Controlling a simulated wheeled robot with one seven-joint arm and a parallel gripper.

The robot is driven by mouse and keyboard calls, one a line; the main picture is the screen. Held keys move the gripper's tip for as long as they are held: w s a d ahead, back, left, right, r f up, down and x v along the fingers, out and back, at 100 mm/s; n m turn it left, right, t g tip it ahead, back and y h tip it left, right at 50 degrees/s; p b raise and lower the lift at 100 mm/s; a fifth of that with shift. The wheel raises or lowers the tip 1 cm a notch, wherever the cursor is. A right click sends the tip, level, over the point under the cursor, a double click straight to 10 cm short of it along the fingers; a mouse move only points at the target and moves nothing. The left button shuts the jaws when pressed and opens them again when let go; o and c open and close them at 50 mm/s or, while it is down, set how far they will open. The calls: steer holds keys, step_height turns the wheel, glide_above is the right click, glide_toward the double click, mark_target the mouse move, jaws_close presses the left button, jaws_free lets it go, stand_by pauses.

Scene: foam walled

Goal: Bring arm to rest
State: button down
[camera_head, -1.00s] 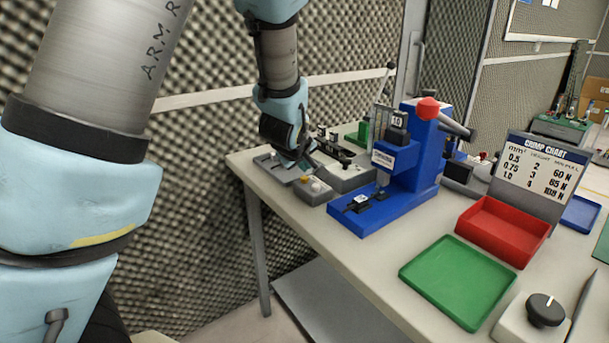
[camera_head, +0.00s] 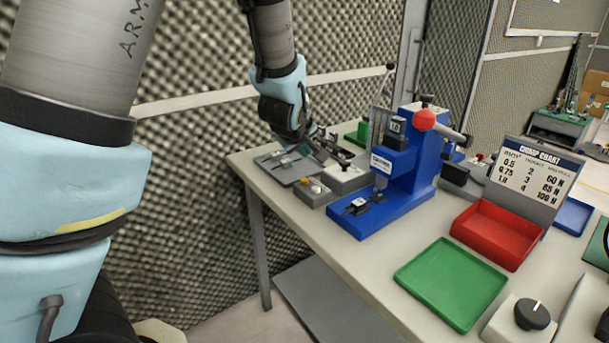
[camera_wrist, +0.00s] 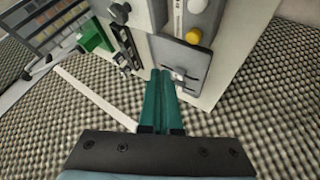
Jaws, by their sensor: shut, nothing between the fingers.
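My arm, grey with light blue joints, reaches from the left of the head view over the back left corner of the table (camera_head: 330,230). My gripper (camera_head: 335,155) is at its end, above the grey devices there. In the wrist view my gripper (camera_wrist: 161,75) shows as two dark green fingers side by side, shut with nothing between them. The fingertips lie in front of a dark grey plate (camera_wrist: 182,62) on the table's end. In the head view this grey plate (camera_head: 282,166) lies just below and left of the gripper. I cannot tell any contact.
A blue press (camera_head: 400,170) with a red knob stands right of the gripper. A small grey box (camera_head: 313,192) with buttons is close below it. A red tray (camera_head: 495,233), green tray (camera_head: 450,283) and crimp chart (camera_head: 541,178) are further right. Foam walls (camera_head: 200,180) stand behind.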

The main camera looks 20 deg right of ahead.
stand_by(0.7)
steer(key=a+f+g+y, duration=0.2)
steer(key=a+y, duration=0.2)
steer(key=a, duration=1.7)
steer(key=s+a+m+g, duration=0.1)
steer(key=s+a+g, duration=0.1)
steer(key=s+a, duration=0.3)
steer(key=s+a+m+g+y, duration=0.1)
steer(key=s+a, duration=0.3)
steer(key=a, duration=0.6)
steer(key=shift+s+r+m+g, duration=0.35)
steer(key=shift+s+m+g, duration=0.05)
